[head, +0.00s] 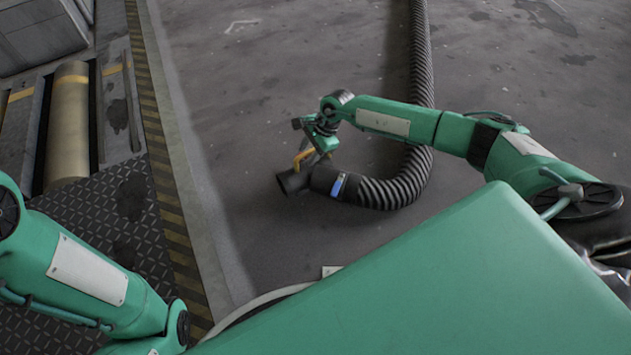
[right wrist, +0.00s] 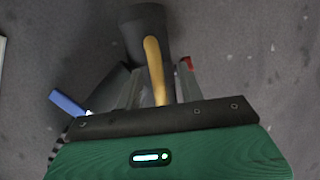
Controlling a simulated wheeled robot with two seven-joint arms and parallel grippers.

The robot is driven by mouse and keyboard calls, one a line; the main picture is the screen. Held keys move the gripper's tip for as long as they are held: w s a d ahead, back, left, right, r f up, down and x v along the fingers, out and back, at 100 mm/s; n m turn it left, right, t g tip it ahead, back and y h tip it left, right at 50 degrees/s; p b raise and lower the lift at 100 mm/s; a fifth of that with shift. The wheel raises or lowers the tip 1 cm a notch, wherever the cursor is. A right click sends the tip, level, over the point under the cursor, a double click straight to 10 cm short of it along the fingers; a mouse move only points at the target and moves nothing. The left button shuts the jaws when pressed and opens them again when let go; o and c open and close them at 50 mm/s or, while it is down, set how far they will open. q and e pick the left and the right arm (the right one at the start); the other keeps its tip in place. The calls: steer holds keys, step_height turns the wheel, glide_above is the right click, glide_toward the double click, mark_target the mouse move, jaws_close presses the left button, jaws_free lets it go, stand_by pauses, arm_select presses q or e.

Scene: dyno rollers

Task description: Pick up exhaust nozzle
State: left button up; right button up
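The exhaust nozzle (head: 291,183) is a black tube with a yellow handle (head: 301,158), at the end of a ribbed black hose. It lies on the floor in the middle of the head view. My right gripper (head: 317,148) is over it at the handle. In the right wrist view, the nozzle's dark mouth (right wrist: 143,22) points up the picture. The yellow handle (right wrist: 153,65) lies between the two fingers of the right gripper (right wrist: 163,80), with gaps seeming to show beside it. The fingers look apart. My left gripper is outside the picture.
The ribbed hose (head: 421,60) curves from the nozzle to the back of the floor. A blue band (head: 338,185) sits by the nozzle. At left are a roller (head: 70,125), tread plate and a yellow-black striped edge (head: 150,110). The grey floor left of the nozzle is clear.

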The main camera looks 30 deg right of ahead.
steer(key=shift+b+x, duration=0.3)
steer(key=shift+x, duration=0.6)
steer(key=shift+f, duration=0.1)
jaws_close()
stand_by(0.5)
